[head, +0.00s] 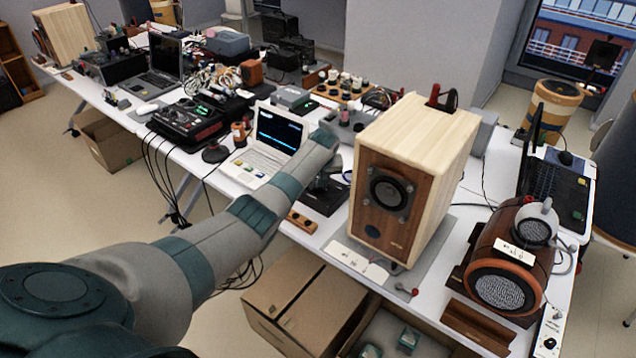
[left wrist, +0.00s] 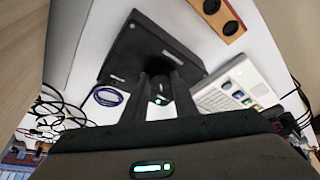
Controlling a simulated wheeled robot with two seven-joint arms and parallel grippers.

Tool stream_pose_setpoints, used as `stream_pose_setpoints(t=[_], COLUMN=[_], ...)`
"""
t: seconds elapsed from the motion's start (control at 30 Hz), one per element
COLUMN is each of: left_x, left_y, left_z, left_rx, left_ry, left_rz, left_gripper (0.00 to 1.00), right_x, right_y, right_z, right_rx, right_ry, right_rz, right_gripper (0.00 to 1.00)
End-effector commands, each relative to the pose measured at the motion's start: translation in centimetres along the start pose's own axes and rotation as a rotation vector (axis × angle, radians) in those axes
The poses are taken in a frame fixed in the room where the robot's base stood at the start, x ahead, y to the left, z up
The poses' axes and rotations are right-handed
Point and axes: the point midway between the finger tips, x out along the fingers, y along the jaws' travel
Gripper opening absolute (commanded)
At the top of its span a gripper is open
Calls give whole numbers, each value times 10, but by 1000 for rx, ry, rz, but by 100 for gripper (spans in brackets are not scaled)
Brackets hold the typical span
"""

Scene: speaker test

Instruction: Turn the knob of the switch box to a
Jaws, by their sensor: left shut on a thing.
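The black switch box (head: 318,202) lies on the white table, left of the large wooden speaker and in front of the white laptop. In the left wrist view the box (left wrist: 122,62) shows as a dark slab with a dark round knob (left wrist: 161,86). My left gripper (left wrist: 160,98) points at the box, its two fingers on either side of the knob and shut on it. In the head view my left gripper (head: 328,180) is mostly hidden by my own wrist. The knob's marks and its pointer cannot be read. My right gripper is not in view.
The wooden speaker (head: 405,185) stands close on the right. The white laptop (head: 265,150) is close behind on the left. A small wooden block with dark rounds (head: 301,221) lies in front, near the table edge. A blue ring (left wrist: 108,96) lies by the box.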

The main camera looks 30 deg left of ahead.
Motion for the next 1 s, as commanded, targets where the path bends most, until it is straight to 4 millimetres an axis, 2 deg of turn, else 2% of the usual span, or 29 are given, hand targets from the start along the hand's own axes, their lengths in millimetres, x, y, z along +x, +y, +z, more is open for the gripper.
stream_pose_setpoints(t=[0.27,0.3,0.37,0.77,1.0], left_x=[0,0,0,-2,-14], left_y=[0,0,0,0,0], left_z=[-1,-1,-1,0,-1], left_rx=[0,0,0,1,2], left_ry=[1,1,1,1,1], left_rz=[1,1,1,1,1], left_gripper=[3,33,44,44,44], right_x=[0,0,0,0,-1], right_y=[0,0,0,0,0], right_z=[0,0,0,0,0], right_rx=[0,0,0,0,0], right_ry=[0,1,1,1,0], right_rz=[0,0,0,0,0], right_gripper=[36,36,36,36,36])
